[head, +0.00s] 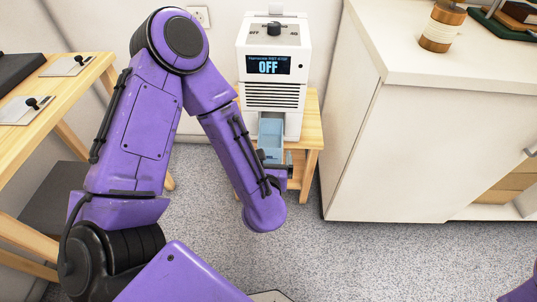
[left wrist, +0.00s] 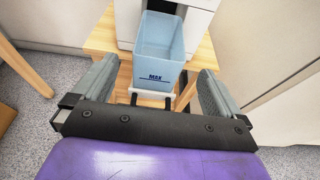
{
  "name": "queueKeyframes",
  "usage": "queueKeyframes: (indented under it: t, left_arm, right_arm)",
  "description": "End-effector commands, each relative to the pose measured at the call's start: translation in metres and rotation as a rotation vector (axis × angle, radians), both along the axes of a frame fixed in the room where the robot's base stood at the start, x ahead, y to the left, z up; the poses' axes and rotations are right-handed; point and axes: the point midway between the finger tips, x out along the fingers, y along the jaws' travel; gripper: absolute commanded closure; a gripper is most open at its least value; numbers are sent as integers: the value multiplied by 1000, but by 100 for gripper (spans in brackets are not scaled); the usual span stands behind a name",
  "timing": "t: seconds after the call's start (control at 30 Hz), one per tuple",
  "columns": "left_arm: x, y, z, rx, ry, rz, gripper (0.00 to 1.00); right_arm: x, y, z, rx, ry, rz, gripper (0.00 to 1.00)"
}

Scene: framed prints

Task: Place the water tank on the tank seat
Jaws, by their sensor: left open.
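The water tank (head: 270,138) is a light-blue open-topped box at the lower front of the white machine (head: 273,58). In the left wrist view the tank (left wrist: 160,45) stands upright, with a dark MAX line on its near face. A white ledge with a small handle (left wrist: 150,97) shows below it; this may be the tank seat. I cannot tell how fully the tank rests on it. My left gripper (left wrist: 157,75) is open, its grey fingers to either side of the tank's near end, apart from it. In the head view this gripper (head: 278,166) is partly hidden by my arm.
The machine stands on a small wooden table (head: 312,130), and its display reads OFF. A white cabinet (head: 400,130) stands close on the right. A wooden bench (head: 60,95) is on the left. Grey floor (head: 370,260) in front is clear.

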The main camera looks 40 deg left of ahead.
Motion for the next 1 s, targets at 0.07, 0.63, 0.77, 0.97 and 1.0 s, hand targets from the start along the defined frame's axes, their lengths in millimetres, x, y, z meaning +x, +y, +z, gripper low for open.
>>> queueKeyframes:
  t: [0.07, 0.63, 0.77, 0.97, 1.0]
  left_arm:
    - [-8, -6, 3, 0, 0, -2, 0]
    - [-82, -6, -129, 977, 895, -782, 0]
    - [-145, 9, -186, 1465, 1239, -1368, 0]
    - [-211, 31, -223, 1859, 1363, -2036, 0]
    - [-216, 33, -225, 1885, 1359, -2093, 0]
  right_arm:
    - [0, 0, 1, 0, 0, 0, 100]
    - [0, 0, 1, 0, 0, 0, 100]
    - [0, 0, 1, 0, 0, 0, 100]
    - [0, 0, 1, 0, 0, 0, 100]
    - [0, 0, 1, 0, 0, 0, 100]
